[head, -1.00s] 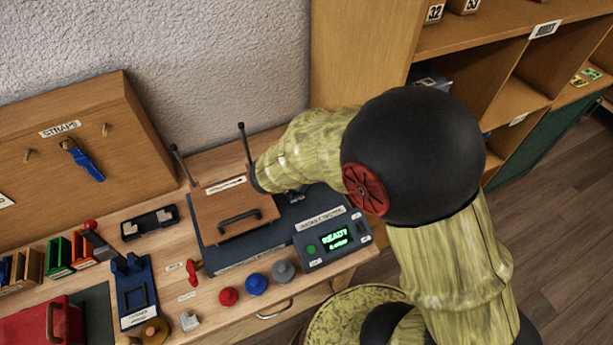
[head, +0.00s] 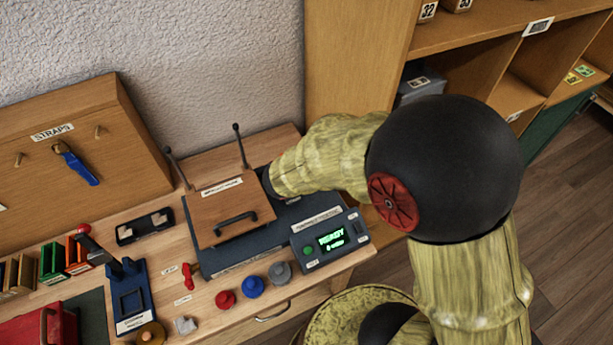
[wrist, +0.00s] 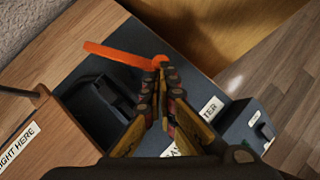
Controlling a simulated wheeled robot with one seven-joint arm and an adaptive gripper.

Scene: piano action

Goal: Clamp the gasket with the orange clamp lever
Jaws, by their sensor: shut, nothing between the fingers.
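The orange clamp lever (wrist: 122,54) shows in the wrist view as a long bar above a dark plate, reaching left from just beyond my fingertips. My gripper (wrist: 162,80) is shut and empty, with its tips close to the lever's right end. I cannot tell whether they touch it. A dark block with a recess (wrist: 108,92) stands on the plate left of my fingers. I cannot make out the gasket. In the head view, my arm hides the lever and gripper.
A wooden lid with a black handle (head: 236,226) and two upright rods stands left of my arm. A console reading READY (head: 331,241) is in front. Red, blue and grey knobs (head: 253,286) line the front edge. Shelves (head: 480,65) stand at the right.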

